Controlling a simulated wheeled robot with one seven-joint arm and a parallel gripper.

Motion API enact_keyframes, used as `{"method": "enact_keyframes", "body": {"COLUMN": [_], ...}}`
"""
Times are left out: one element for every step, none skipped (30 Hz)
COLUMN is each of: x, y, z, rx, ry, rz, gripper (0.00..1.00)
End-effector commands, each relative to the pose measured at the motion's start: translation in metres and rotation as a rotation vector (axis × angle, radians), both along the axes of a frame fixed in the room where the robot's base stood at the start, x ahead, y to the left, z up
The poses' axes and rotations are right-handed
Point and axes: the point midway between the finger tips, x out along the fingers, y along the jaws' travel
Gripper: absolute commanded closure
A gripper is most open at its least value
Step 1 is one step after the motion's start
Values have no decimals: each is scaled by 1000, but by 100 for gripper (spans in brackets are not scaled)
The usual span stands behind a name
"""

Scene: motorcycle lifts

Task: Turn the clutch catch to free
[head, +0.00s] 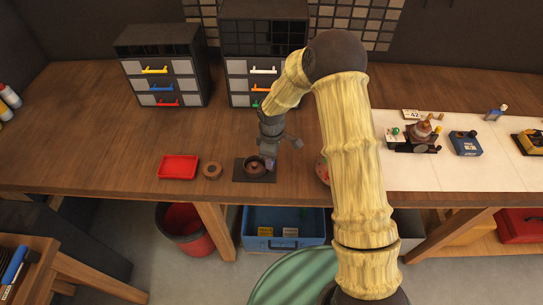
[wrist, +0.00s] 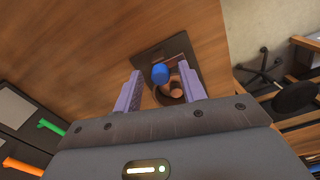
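A round brown part (head: 255,162), which looks like the clutch, sits on a dark square plate (head: 262,179) near the front edge of the bench. In the wrist view the copper-brown part (wrist: 176,91) shows on the dark plate (wrist: 150,54), with a blue knob (wrist: 160,74) that may be the catch. I cannot tell which way the catch is turned. My gripper (head: 268,161) points down over the clutch. In the wrist view its two purple fingers (wrist: 159,69) are apart, with the blue knob between them; contact is not clear.
A red tray (head: 178,167) and a brown ring (head: 212,170) lie left of the plate. Drawer units (head: 160,65) stand behind. A white mat (head: 455,170) with several parts is at the right. Under the bench are a red bucket (head: 184,240) and a blue crate (head: 283,243).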

Motion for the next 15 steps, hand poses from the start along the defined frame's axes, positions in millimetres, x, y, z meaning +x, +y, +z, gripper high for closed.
{"method": "enact_keyframes", "body": {"x": [0,0,0,0,0,0,0,1,1,1,1,1,0,1,1], "y": [0,0,0,0,0,0,0,0,0,-1,-1,-1,0,0,0], "z": [0,0,0,1,2,4,6,8,12,16,20,26,32,37,45], "rx": [0,-1,0,0,0,0,1,0,0,-1,0,0,1,2,1], "ry": [1,1,1,1,0,-1,-1,-2,-2,-2,-3,-3,-3,-5,-4], "rz": [0,0,0,-1,-1,-1,-1,-1,-2,-2,-2,-1,-1,-2,-2], "gripper": [59,59,59,59,59,59,59,59,59,59,59,59,59,59,59]}}
